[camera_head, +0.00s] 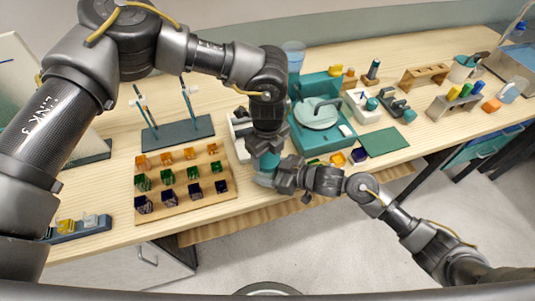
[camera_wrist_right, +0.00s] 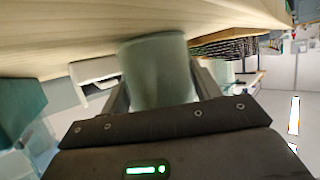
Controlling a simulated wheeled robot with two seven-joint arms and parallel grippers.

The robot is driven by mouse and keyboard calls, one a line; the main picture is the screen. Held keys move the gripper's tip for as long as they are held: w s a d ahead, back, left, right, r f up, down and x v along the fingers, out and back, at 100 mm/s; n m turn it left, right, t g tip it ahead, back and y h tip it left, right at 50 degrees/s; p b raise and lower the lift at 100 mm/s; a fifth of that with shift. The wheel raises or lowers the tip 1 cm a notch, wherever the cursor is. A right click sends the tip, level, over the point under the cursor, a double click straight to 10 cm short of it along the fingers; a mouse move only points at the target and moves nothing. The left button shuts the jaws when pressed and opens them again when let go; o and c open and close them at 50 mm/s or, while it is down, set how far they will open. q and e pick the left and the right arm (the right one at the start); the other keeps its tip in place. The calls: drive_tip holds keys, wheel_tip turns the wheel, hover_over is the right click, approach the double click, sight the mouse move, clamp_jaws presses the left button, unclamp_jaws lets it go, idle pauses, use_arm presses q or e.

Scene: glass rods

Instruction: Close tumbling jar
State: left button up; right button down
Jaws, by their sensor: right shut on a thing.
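The tumbling jar (camera_head: 265,180) is near the table's front edge, with a pale body and a teal part (camera_head: 267,160) at its top. In the right wrist view its grey-green round body (camera_wrist_right: 158,72) sits between both fingers. My right gripper (camera_head: 278,178) is shut on the jar from the right side. My left gripper (camera_head: 267,148) points down directly over the jar, at the teal part. Its fingertips are partly hidden, so I cannot tell whether it grips that part or how the part is seated.
A wooden board (camera_head: 185,190) with rows of coloured glass cubes lies left of the jar. A dark stand (camera_head: 178,134) with upright rods is behind it. A teal machine (camera_head: 318,112) with a round disc and a green mat (camera_head: 383,141) are to the right.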

use_arm(q)
drive_tip(key=shift+c, duration=1.3)
drive_tip(key=m, duration=0.3)
drive_tip(key=o, duration=1.1)
drive_tip(key=shift+r, duration=2.25)
drive_tip(key=shift+c, duration=0.3)
